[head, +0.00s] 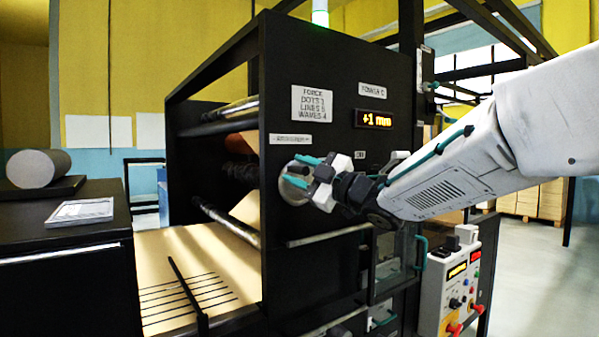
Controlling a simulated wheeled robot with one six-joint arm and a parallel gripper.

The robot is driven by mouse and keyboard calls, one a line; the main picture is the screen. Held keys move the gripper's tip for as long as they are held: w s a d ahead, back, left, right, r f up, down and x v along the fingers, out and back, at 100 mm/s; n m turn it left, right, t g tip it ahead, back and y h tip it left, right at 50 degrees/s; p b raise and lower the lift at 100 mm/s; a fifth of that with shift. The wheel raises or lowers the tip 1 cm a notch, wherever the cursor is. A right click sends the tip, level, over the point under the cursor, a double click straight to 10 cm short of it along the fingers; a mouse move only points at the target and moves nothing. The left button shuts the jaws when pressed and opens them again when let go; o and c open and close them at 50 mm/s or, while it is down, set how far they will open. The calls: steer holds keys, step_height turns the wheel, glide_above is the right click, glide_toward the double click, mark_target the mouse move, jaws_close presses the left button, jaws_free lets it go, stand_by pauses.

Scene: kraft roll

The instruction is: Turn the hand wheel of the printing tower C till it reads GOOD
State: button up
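The hand wheel (290,192) is a pale round disc on the black side panel of the printing tower C (340,62). It is partly hidden by my gripper (291,170). The two teal fingertips are apart, one near the wheel's top edge and one across its face. I cannot tell whether they grip a part of the wheel or only stand in front of it. The display (373,119) up and right of the wheel reads "+1 mm" in orange. A white sign (312,104) lists FORCE, DOTS, LINES and WAVES.
A control box (448,290) with red knobs stands at the lower right. Brown paper (190,255) with black lines runs out at the lower left. A dark cabinet (60,245) at the left carries a grey roll (38,168) and a sheet (82,212).

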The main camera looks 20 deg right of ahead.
steer(key=v, duration=0.7)
steer(key=shift+s+d, duration=0.2)
steer(key=shift+s, duration=0.1)
steer(key=shift+f, duration=0.15)
